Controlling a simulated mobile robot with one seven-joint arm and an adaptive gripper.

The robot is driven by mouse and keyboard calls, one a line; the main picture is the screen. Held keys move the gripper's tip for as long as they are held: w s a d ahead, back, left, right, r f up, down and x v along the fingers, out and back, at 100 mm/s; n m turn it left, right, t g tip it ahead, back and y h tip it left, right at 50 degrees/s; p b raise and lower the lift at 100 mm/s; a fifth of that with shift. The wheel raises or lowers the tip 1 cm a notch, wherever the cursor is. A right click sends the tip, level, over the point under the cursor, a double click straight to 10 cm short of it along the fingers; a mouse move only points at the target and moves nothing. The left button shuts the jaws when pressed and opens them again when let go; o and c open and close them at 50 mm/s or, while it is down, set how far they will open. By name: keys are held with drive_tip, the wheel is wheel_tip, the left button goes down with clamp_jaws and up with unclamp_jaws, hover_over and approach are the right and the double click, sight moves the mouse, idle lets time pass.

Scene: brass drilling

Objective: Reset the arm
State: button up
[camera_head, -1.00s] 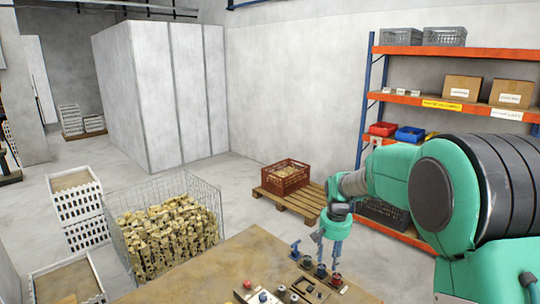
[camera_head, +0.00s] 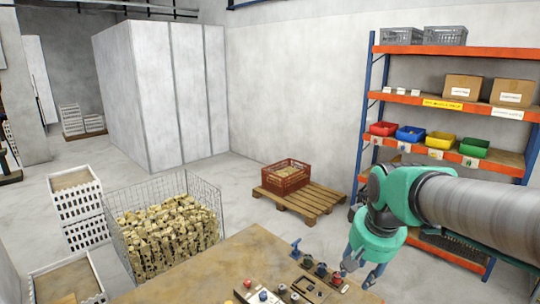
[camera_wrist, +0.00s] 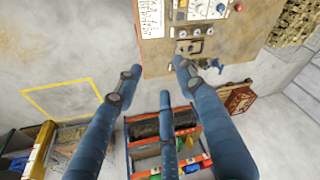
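My gripper (camera_head: 358,274) is low at the right of the head view, by the right side of the wooden workbench (camera_head: 215,265). Its blue fingers are partly hidden behind my arm there. In the wrist view my gripper (camera_wrist: 160,78) shows its three blue fingers spread apart with nothing between them. It is open and empty. In that view the workbench (camera_wrist: 232,50) lies beyond the fingertips, with small fixtures on it.
A wire basket (camera_head: 205,185) of brass-coloured parts stands left of the bench. A red crate (camera_head: 287,175) sits on a pallet (camera_head: 318,198) behind it. An orange shelf rack (camera_head: 450,103) with coloured bins stands behind my arm.

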drive_tip(key=s+f+n+t, duration=0.1)
drive_tip(key=s+t, duration=0.1)
drive_tip(key=s, duration=1.6)
drive_tip(key=shift+s+b, duration=0.35)
drive_tip(key=shift+s, duration=0.05)
idle(1.8)
